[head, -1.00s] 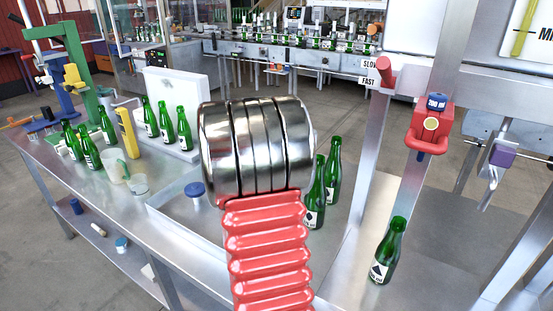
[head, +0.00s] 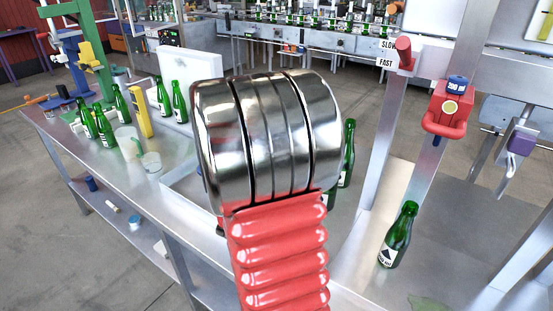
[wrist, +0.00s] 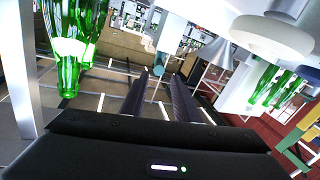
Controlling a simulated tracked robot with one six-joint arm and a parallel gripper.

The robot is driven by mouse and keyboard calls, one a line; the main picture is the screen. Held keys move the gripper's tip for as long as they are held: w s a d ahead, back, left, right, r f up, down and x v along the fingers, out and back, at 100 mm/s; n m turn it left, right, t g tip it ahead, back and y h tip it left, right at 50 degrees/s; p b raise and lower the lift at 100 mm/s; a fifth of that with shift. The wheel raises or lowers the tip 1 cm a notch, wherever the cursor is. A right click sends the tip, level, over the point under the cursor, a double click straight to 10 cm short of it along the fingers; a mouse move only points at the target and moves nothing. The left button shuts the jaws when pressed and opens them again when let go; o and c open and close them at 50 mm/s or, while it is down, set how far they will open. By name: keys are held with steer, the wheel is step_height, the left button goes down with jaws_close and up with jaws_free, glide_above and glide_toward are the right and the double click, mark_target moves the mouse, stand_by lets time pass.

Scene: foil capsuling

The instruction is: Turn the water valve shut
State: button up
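I cannot pick out the water valve with certainty. At the right of the head view, a grey metal fitting with a purple block (head: 522,142) hangs by a post; whether it is the valve I cannot tell. My gripper shows only in the wrist view (wrist: 158,82). Its two dark fingers stand apart with nothing held between them. A small teal thing (wrist: 158,64) shows beyond the fingertips; I cannot tell what it is. In the head view, my arm's steel drum and red bellows cover the middle and hide part of the bench.
Green bottles (head: 398,236) stand on the metal bench (head: 110,165), several at left and one at right. A red device with a blue top (head: 448,108) and a red handle (head: 403,52) are on posts. Green bottles (wrist: 75,45) also show in the wrist view.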

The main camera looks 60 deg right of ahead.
steer(key=shift+w+a+r, duration=0.1)
steer(key=shift+w+a, duration=0.1)
steer(key=shift+w, duration=0.1)
steer(key=shift+c, duration=0.8)
steer(key=w+a+n+t+y, duration=0.1)
steer(key=w+a, duration=0.2)
steer(key=w+a+n+t+y, duration=0.1)
steer(key=w+a+t+y, duration=0.1)
steer(key=w+a, duration=0.1)
steer(key=w+a+r+n+t+y, duration=0.1)
steer(key=w+a+t+y, duration=0.1)
steer(key=w+a, duration=0.1)
steer(key=shift+w+a+r, duration=0.1)
steer(key=shift+w+a, duration=0.15)
steer(key=shift+a, duration=0.1)
jaws_close()
steer(key=w+a+r+n+t+y, duration=0.1)
steer(key=w+a+n+t+y, duration=0.2)
steer(key=a+y, duration=0.9)
steer(key=s+a+n+g, duration=0.2)
steer(key=a, duration=0.6)
steer(key=s+a+n+g, duration=0.1)
steer(key=s+a+n, duration=0.15)
steer(key=a, duration=0.55)
steer(key=s+a+n+g, duration=0.2)
steer(key=s+a+g, duration=0.2)
steer(key=s, duration=0.9)
steer(key=shift+s+a, duration=0.3)
steer(key=shift+a, duration=0.35)
steer(key=shift+a, duration=0.1)
